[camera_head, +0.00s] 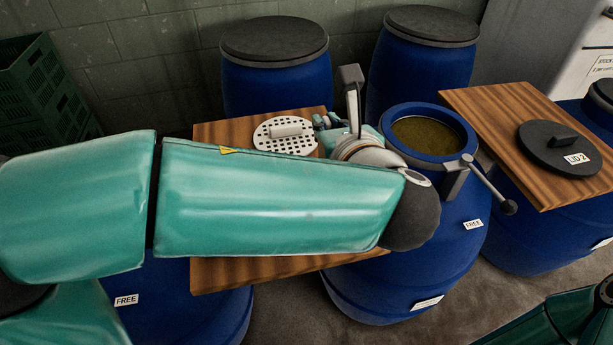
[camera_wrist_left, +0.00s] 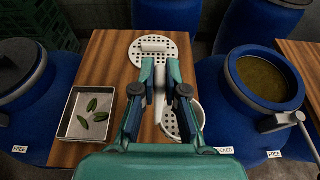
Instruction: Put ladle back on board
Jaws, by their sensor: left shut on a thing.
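My left gripper (camera_wrist_left: 160,72) is shut on the pale handle of the ladle (camera_wrist_left: 188,118), which has a round bowl with holes. In the left wrist view the bowl lies right of the handle, partly hidden behind the right finger. The ladle is over the wooden board (camera_wrist_left: 105,52); I cannot tell whether it touches it. In the head view the left gripper (camera_head: 322,121) is low over the board (camera_head: 215,133), and my forearm covers much of the board. The ladle cannot be made out there. My right gripper is not in view.
A perforated white disc (camera_wrist_left: 139,52) with a block on it lies at the board's far end. A metal tray (camera_wrist_left: 68,112) with green leaves sits on the left. An open blue barrel (camera_head: 447,153) with brownish liquid stands right; another board (camera_head: 490,105) holds a dark lid (camera_head: 560,150).

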